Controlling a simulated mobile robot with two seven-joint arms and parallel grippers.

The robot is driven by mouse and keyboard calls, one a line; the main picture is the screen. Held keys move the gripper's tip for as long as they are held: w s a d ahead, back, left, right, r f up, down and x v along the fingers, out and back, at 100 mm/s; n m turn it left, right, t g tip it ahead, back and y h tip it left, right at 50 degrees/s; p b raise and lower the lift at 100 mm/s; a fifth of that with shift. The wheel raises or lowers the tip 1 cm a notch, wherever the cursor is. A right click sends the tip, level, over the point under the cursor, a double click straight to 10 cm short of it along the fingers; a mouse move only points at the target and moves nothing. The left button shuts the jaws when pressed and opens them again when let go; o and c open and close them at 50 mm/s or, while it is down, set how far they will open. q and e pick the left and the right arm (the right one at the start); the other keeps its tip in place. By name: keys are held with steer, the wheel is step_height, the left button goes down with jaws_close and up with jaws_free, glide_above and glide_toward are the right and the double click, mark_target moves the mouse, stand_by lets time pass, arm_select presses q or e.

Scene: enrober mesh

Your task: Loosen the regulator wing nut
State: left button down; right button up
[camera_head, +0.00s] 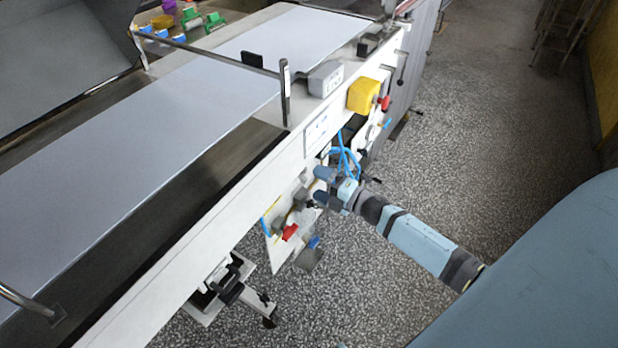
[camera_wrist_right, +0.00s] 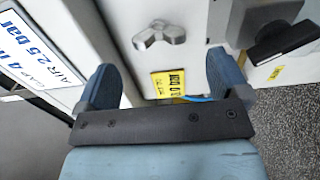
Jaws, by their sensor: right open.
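The grey wing nut (camera_wrist_right: 160,35) shows in the right wrist view, on a white panel at upper middle, with its lobes spread left and right. My right gripper (camera_wrist_right: 164,80) is open, with its two blue fingers apart. The wing nut appears in the gap between the fingers, beyond the tips, and nothing is held. In the head view my right gripper (camera_head: 320,185) is at the side panel under the conveyor, where I cannot make out the wing nut clearly. My left gripper is not in view.
A yellow label (camera_wrist_right: 169,83) is below the wing nut, and a black knob (camera_wrist_right: 282,40) sticks out to its right. A white AIR sign (camera_wrist_right: 35,45) is at left. In the head view, blue hoses (camera_head: 346,160), a red handle (camera_head: 290,232) and a yellow box (camera_head: 364,96) are close by.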

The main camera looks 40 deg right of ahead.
steer(key=v, duration=0.9)
steer(key=shift+s+d, duration=0.1)
steer(key=shift+s, duration=0.05)
